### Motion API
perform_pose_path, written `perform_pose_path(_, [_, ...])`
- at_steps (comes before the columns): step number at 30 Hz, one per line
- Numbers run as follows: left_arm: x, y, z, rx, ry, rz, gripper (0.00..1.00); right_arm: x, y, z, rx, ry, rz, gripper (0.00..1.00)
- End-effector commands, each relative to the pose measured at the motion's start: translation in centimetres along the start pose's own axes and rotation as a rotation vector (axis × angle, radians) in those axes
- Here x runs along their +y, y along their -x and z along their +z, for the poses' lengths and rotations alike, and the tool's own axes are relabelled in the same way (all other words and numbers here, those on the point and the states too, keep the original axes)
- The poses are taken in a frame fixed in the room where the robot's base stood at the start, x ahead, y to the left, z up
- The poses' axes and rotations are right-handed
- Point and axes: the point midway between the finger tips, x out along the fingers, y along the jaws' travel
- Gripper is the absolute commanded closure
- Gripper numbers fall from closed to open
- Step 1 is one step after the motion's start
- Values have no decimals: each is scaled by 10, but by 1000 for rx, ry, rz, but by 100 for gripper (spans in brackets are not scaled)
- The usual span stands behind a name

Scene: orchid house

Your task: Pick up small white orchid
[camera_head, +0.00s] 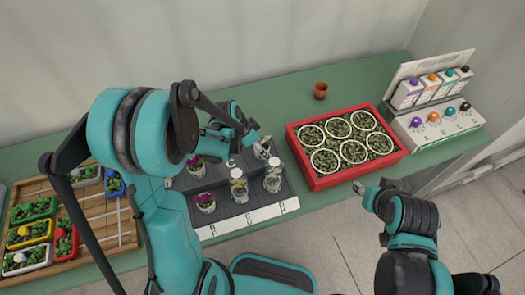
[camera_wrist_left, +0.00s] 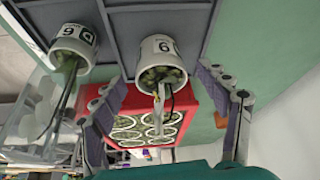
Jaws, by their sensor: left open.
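A small white pot (camera_head: 262,149) with a pale flower stands at the back right of the dark grey tray (camera_head: 220,219), partly hidden by my left gripper (camera_head: 247,133). In the left wrist view, which looks upside down, a white pot marked 6 or 9 (camera_wrist_left: 161,52) with a pale stem and flower (camera_wrist_left: 158,98) lies between the spread fingers of my left gripper (camera_wrist_left: 168,110). The fingers are open and appear apart from the pot. A second white pot (camera_wrist_left: 74,42) is to its left. My right gripper (camera_head: 366,193) is empty in front of the red crate; its jaw opening is unclear.
Several other pots, such as a pink-flowered one (camera_head: 204,203) and a clear-covered one (camera_head: 272,179), stand on the grey tray. A red crate (camera_head: 318,183) is to the right, a brown pot (camera_head: 320,91) behind. A wooden tray (camera_head: 105,245) with coloured boxes is left.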

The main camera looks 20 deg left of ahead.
Motion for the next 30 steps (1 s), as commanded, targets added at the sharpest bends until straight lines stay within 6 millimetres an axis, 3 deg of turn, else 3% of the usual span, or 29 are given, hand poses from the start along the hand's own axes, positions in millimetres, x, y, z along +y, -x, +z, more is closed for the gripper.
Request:
perform_pose_path(4, [-1, -21, 1, 0, 1, 0, 25, 0, -7, 5, 0, 0, 0, 60])
perform_pose_path(12, [-1, -24, 0, 0, 1, -1, 25, 0, -7, 5, 0, 0, 0, 60])
perform_pose_path(13, [-1, -24, 0, 0, 1, -1, 28, 0, -7, 5, 0, 0, 0, 60])
perform_pose_path(18, [-1, -24, 0, 0, 1, -1, 73, 0, -7, 5, 0, 0, 0, 60])
perform_pose_path(20, [-1, -24, 0, 0, 1, -1, 85, 0, -7, 5, 0, 0, 0, 60])
perform_pose_path(30, [-1, -24, 0, 0, 1, -1, 85, 0, -7, 5, 0, 0, 0, 60])
